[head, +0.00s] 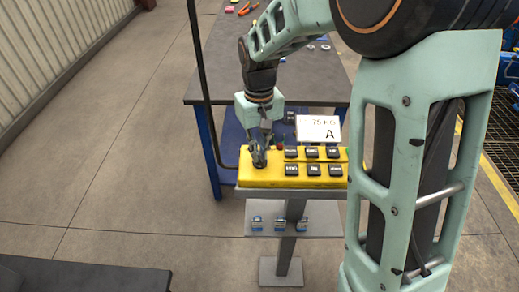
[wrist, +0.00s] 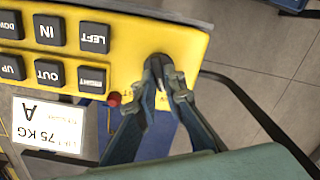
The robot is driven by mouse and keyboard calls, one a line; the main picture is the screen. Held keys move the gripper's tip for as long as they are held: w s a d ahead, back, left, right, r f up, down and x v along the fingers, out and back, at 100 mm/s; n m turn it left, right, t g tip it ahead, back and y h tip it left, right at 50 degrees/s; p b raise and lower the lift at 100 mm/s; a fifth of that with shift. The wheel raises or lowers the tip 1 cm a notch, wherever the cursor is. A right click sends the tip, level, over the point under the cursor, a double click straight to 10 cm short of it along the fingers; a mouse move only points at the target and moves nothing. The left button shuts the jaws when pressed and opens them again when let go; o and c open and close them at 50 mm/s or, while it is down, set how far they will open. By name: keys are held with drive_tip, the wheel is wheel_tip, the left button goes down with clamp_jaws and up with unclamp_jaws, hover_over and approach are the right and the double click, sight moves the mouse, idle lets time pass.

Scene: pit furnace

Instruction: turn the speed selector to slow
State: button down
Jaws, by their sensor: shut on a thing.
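The speed selector (wrist: 158,62) is a small dark knob on the end of the yellow control box, mostly hidden between my fingers. My gripper (wrist: 166,84) is shut on it, with one finger on each side; in the head view my gripper (head: 260,150) comes down from above onto the left end of the box. The yellow control box (head: 262,177) stands on a post. Which way the selector points, and its marks, cannot be made out behind the fingers.
Black buttons marked LEFT (wrist: 93,37), RIGHT (wrist: 92,79), IN, OUT, UP and DOWN sit beside the selector. A red knob (wrist: 114,99) is close to my finger. A white 75 KG sign (head: 318,129) stands behind the box. A dark table (head: 315,85) is beyond.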

drive_tip(key=shift+n, duration=0.5)
drive_tip(key=c, duration=2)
unclamp_jaws()
wheel_tip(320, 180, up, 12)
drive_tip(key=shift+r, duration=0.1)
